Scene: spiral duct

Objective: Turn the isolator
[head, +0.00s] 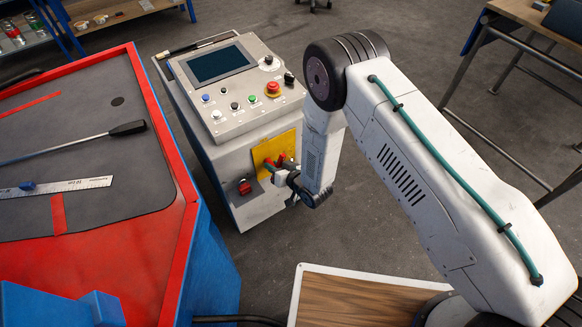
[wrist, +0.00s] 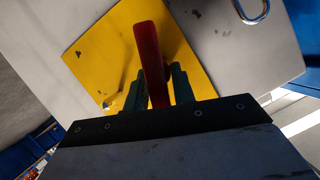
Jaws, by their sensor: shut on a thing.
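The isolator has a red handle (wrist: 150,50) on a yellow plate (wrist: 105,45), in the wrist view. In the head view the yellow plate (head: 262,150) is on the front of the grey console, and the red handle (head: 281,159) shows in part beside my gripper (head: 272,166). My gripper (wrist: 157,88) has its green fingers on both sides of the red handle and is shut on it. In the wrist view the handle points nearly straight up the picture, while the plate looks tilted. The handle's lower end is hidden by the gripper body.
The console (head: 225,110) has a dark screen, several buttons and a red mushroom button (head: 272,88) on top. A small red switch (head: 245,187) sits left of the plate. A red-edged table (head: 105,235) stands at left. A wood-topped surface (head: 350,300) lies below.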

